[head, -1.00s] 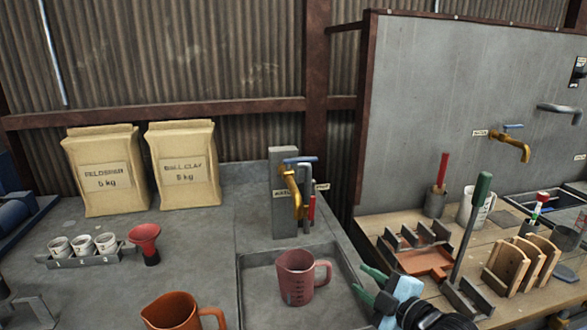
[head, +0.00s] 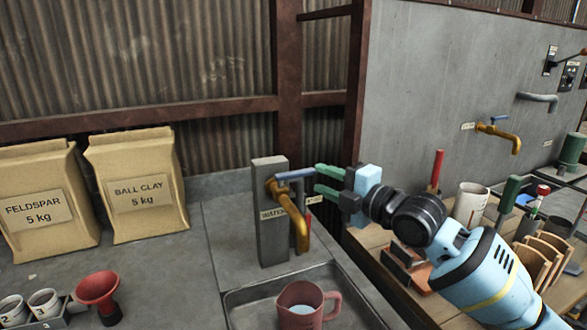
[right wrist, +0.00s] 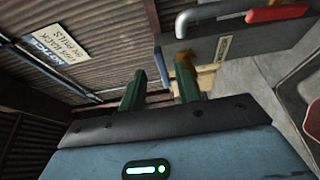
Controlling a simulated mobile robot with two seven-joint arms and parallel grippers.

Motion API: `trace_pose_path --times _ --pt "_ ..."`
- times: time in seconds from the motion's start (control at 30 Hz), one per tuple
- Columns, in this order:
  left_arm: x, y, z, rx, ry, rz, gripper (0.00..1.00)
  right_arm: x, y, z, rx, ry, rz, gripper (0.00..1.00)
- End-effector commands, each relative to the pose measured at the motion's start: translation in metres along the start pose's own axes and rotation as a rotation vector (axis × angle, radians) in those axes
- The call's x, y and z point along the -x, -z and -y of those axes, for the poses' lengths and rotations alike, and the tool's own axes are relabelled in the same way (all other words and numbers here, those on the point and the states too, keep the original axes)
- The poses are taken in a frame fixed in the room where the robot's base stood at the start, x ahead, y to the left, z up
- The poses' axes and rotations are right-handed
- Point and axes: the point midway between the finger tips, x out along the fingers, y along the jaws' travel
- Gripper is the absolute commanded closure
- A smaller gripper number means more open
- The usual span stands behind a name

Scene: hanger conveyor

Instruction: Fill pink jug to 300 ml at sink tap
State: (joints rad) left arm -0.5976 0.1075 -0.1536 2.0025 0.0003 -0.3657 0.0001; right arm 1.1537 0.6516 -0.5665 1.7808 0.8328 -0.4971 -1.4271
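The pink jug (head: 300,308) stands upright in the sink basin (head: 240,297), below the spout of the brass tap (head: 302,235). A pale surface that looks like water shows inside it; its level against any scale cannot be read. The tap's blue lever (head: 295,174) points right from the grey post (head: 270,215). No stream shows from the spout. My right gripper (head: 322,180) is just right of the lever, its green fingers pointing at it. In the right wrist view the fingers (right wrist: 160,90) are apart, with nothing visibly held. My left gripper is out of view.
Feldspar (head: 42,200) and ball clay (head: 137,185) bags stand at the left. A red funnel (head: 97,288) and small numbered cups (head: 44,302) are at the front left. A wooden bench (head: 375,240) with tools lies right, partly behind my arm. A second tap (head: 498,133) is on the wall.

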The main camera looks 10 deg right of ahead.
Motion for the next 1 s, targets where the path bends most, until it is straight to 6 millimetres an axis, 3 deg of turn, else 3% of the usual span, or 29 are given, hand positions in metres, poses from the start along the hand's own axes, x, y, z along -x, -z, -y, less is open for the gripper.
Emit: trace_pose_path --times 0.17,0.6,1.0 --pt "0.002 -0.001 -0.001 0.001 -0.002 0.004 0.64 -0.008 0.000 -0.001 -0.003 -0.002 0.000 0.67" --pt "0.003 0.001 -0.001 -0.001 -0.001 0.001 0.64 -0.064 0.000 -0.001 -0.004 -0.001 0.000 0.67" --pt "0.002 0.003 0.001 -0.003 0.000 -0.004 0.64 -0.078 0.000 0.000 -0.001 0.000 0.000 0.67"
